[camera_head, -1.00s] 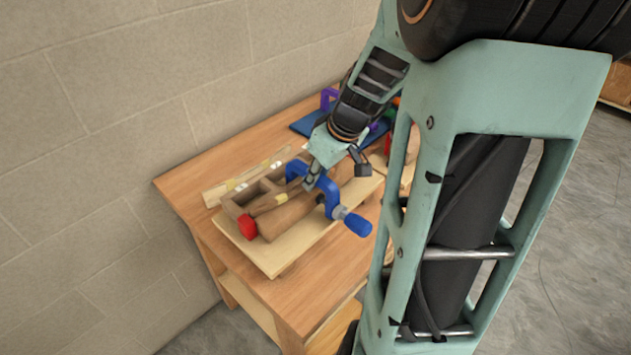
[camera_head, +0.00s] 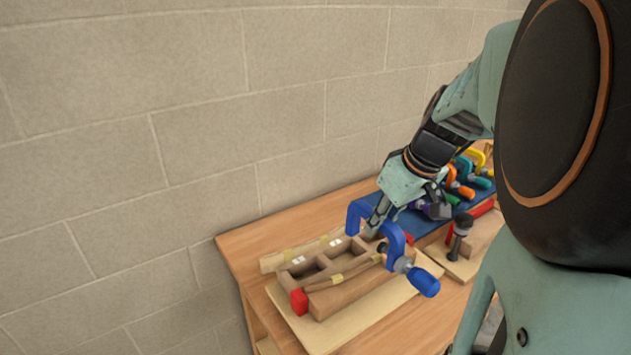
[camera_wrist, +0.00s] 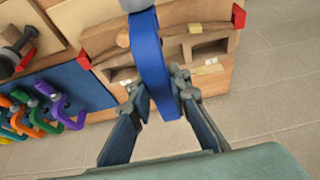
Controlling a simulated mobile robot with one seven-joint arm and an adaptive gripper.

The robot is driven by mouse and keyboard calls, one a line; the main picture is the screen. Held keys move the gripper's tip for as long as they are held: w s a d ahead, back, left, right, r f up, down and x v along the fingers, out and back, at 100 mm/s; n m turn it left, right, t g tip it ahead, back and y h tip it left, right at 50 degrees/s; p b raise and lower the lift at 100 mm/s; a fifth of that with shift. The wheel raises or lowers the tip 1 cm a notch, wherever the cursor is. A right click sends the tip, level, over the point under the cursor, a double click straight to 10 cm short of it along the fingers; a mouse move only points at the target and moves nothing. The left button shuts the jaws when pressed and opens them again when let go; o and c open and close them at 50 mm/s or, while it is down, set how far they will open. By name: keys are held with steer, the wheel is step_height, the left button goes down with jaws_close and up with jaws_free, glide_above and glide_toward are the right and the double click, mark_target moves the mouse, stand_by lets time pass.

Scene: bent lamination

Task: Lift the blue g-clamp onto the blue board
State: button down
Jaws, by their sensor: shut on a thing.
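The blue g-clamp (camera_head: 396,236) is held in my gripper (camera_head: 376,222), above the wooden form on the pale board. Its frame arches upward and its blue handle (camera_head: 423,281) points to the lower right. In the wrist view the clamp (camera_wrist: 148,60) stands between the two fingers of my gripper (camera_wrist: 163,98). The blue board (camera_head: 415,220) lies to the right of the form, partly hidden behind my arm. It also shows at the left in the wrist view (camera_wrist: 88,86).
Purple, orange, green and other coloured clamps (camera_head: 466,175) stand on the blue board. The wooden form (camera_head: 345,280) with red ends lies on a pale board (camera_head: 335,333). A black-handled tool (camera_head: 460,232) stands at the right. A block wall (camera_head: 200,130) rises behind the table.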

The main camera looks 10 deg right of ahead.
steer(key=shift+r+p, duration=2)
steer(key=shift+r, duration=1.25)
